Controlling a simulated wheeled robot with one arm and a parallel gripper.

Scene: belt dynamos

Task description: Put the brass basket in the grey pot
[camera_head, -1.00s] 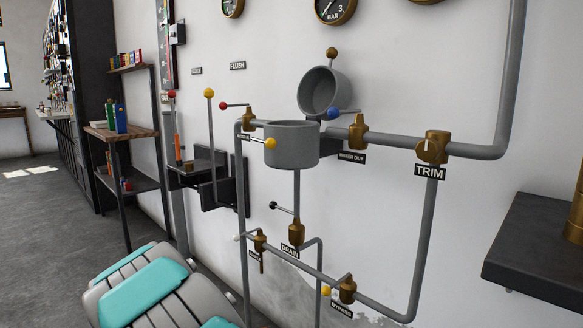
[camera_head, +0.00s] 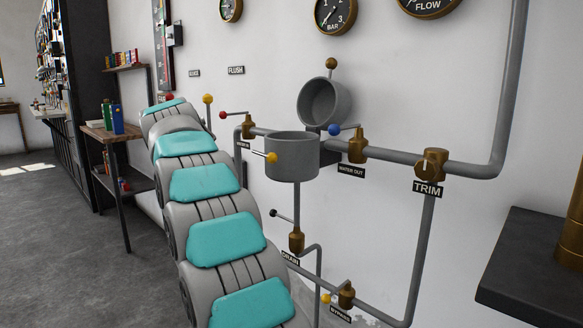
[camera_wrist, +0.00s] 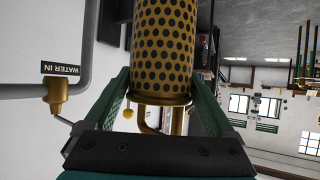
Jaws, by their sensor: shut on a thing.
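The brass basket (camera_wrist: 163,45), a cylinder with rows of dark holes, fills the upper middle of the wrist view. My gripper (camera_wrist: 163,92) is shut on it, with green fingers on either side of its handle end. Brass handle bars show between the fingers. The grey pot (camera_head: 292,160) is fixed in the pipework on the wall in the head view. Its round grey lid (camera_head: 322,102) is tilted up behind it, with a brass knob on top. The inside of the pot is hidden. My gripper and the basket do not show in the head view.
Pipes and valves surround the pot: a blue-knobbed valve (camera_head: 357,143) at its right, a red-knobbed one (camera_head: 248,127) at its left, and a yellow-knobbed handle (camera_head: 271,157) in front. A dark shelf (camera_head: 535,262) juts out at right. A bookshelf (camera_head: 104,130) stands left.

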